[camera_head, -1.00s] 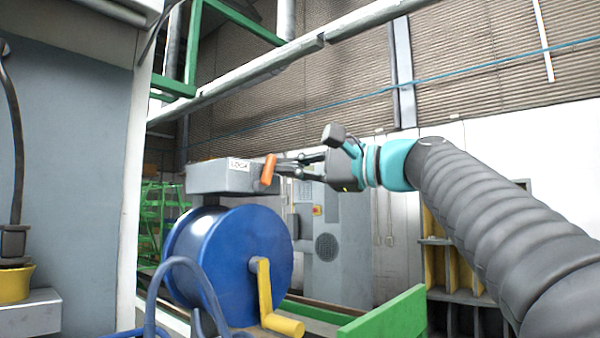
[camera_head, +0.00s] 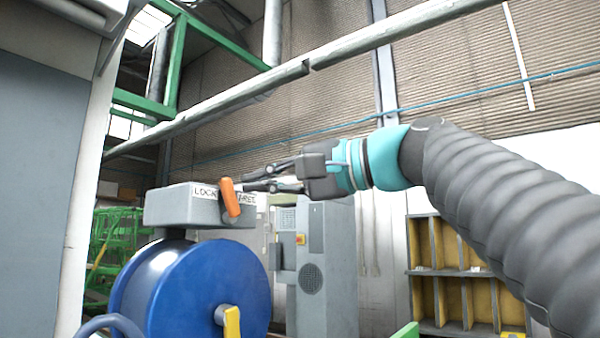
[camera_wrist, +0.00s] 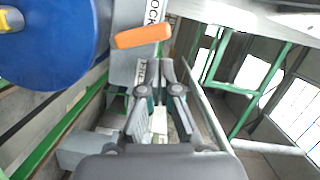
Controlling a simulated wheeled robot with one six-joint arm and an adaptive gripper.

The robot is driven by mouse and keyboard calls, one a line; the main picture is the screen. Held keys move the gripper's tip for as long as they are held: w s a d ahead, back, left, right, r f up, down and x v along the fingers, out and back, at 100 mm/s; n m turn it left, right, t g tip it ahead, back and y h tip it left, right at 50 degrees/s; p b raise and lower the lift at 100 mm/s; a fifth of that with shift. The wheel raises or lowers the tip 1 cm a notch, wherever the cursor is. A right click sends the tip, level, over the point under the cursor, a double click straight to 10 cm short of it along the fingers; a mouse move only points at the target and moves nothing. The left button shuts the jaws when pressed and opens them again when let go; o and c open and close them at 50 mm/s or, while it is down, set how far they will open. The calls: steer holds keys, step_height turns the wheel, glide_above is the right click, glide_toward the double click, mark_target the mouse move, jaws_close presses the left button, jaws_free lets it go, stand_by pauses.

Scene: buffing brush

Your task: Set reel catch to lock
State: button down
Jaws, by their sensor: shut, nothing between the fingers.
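The reel catch is an orange lever (camera_head: 230,197) on the front of a grey box (camera_head: 168,208) above the blue reel (camera_head: 215,290). In the head view it stands nearly upright, its top leaning slightly left, between a LOCK label on its left and a partly hidden label on its right. My gripper (camera_head: 246,185) is shut and empty, its fingertips just right of the lever's upper part. In the wrist view the lever (camera_wrist: 142,38) lies across the picture just beyond my fingertips (camera_wrist: 160,66). I cannot tell whether they touch.
A yellow crank handle (camera_head: 232,322) sticks out of the reel's front. A grey cabinet (camera_head: 325,270) and a shelf with yellow compartments (camera_head: 440,245) stand behind. A grey wall panel (camera_head: 35,190) closes off the left side. A long pipe (camera_head: 330,62) runs above my arm.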

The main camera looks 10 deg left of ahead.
steer(key=d+r+p, duration=0.1)
steer(key=d+r, duration=0.1)
steer(key=d, duration=0.9)
steer(key=shift+s+r, duration=0.25)
stand_by(0.3)
